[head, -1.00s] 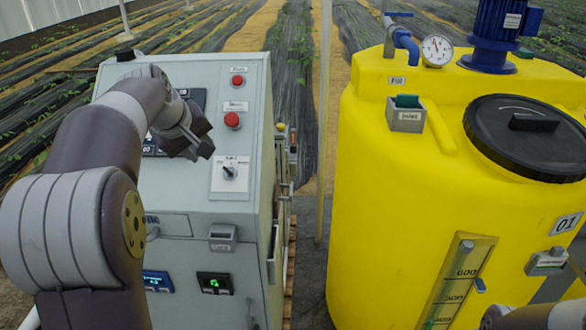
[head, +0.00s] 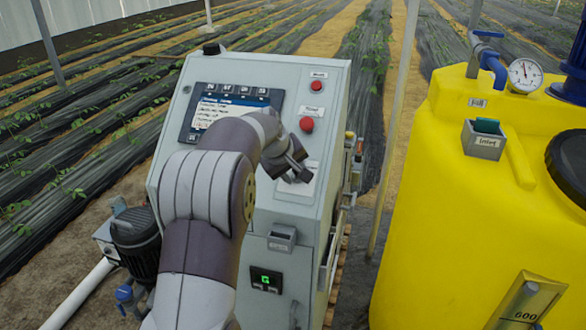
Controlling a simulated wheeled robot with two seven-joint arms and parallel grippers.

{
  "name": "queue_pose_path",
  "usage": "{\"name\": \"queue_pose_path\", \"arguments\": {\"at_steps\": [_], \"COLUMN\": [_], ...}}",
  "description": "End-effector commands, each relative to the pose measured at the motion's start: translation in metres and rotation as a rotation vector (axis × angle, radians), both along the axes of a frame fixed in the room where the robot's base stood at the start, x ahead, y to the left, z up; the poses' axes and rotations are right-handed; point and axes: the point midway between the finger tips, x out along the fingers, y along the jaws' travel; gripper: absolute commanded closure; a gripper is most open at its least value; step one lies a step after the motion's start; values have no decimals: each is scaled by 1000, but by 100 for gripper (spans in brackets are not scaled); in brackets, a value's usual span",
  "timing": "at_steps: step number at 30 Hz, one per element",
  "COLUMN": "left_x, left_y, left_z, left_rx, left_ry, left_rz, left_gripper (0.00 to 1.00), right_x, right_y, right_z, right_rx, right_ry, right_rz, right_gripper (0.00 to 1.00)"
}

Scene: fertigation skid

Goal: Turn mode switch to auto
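The mode switch sits on a white plate (head: 294,188) on the sloped face of the grey control cabinet (head: 337,120). My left gripper (head: 303,172) is in front of this plate and hides the knob, so its setting does not show. The fingers are dark and seen from behind. I cannot tell whether they are open or shut, or whether they touch the knob. My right gripper is out of view.
Two red buttons (head: 307,124) sit above the plate, and a screen (head: 222,106) is to their left. A yellow tank (head: 440,190) stands to the right. A dark pump motor (head: 136,240) stands left of the cabinet.

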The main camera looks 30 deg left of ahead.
Motion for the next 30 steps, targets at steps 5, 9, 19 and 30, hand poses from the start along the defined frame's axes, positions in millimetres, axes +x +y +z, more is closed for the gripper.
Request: {"name": "queue_pose_path", "arguments": {"at_steps": [5,9,19,30], "left_x": [0,0,0,1], "left_y": [0,0,0,-1], "left_z": [0,0,1,2], "left_rx": [0,0,18,173], "left_ry": [0,-1,2,37], "left_rz": [0,0,-19,-195], "left_gripper": [71,100,100,100], "right_x": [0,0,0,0], "right_y": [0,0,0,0], "right_z": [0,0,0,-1], "right_rx": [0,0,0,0], "right_ry": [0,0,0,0], "right_rz": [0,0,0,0], "right_gripper": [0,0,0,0]}}
